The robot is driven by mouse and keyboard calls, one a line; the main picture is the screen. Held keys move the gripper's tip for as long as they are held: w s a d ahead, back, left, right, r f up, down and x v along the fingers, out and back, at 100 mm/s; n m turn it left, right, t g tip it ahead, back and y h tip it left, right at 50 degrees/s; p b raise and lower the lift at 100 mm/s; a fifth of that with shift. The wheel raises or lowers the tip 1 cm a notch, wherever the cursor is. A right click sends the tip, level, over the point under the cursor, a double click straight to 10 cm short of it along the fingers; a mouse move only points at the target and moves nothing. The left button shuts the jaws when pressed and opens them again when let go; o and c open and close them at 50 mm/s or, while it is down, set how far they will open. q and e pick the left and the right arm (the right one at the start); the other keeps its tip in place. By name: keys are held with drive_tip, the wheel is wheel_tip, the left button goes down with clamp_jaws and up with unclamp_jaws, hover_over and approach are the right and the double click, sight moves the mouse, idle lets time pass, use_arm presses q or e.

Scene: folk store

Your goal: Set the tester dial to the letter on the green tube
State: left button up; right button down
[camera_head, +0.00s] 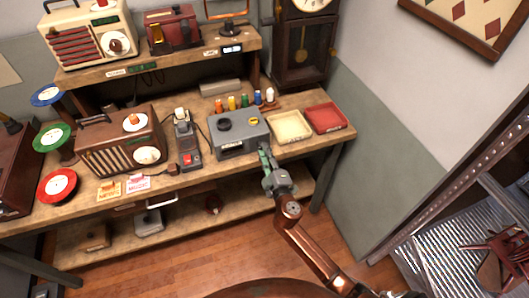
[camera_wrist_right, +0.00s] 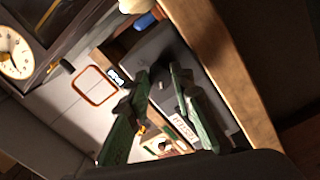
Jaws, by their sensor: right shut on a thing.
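The tester, a grey box (camera_head: 228,146), stands on the workbench, with a black round part (camera_head: 224,124) and a yellow part (camera_head: 253,121) on top. My right gripper (camera_head: 265,157) is at its front right side. In the right wrist view my right gripper's green fingers (camera_wrist_right: 160,76) straddle a small part at the tester's grey face (camera_wrist_right: 207,88), apparently the dial. The fingers hide most of it, and its setting is unreadable. The green tube (camera_head: 245,100) stands behind the tester in a row of coloured tubes. Its letter is too small to read. My left gripper is out of view.
A cream tray (camera_head: 290,139) and a red tray (camera_head: 326,131) lie right of the tester. A handset-like device (camera_head: 187,160) and a brown radio (camera_head: 105,157) stand left. A shelf with radios (camera_head: 160,67) is behind. The bench front right is clear.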

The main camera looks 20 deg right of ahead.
drive_tip(key=shift+a+n, duration=0.1)
drive_tip(key=shift+n, duration=0.4)
drive_tip(key=c, duration=1.7)
unclamp_jaws()
drive_tip(key=s, duration=1.2)
drive_tip(key=shift+f, duration=0.2)
drive_tip(key=shift+f, duration=0.1)
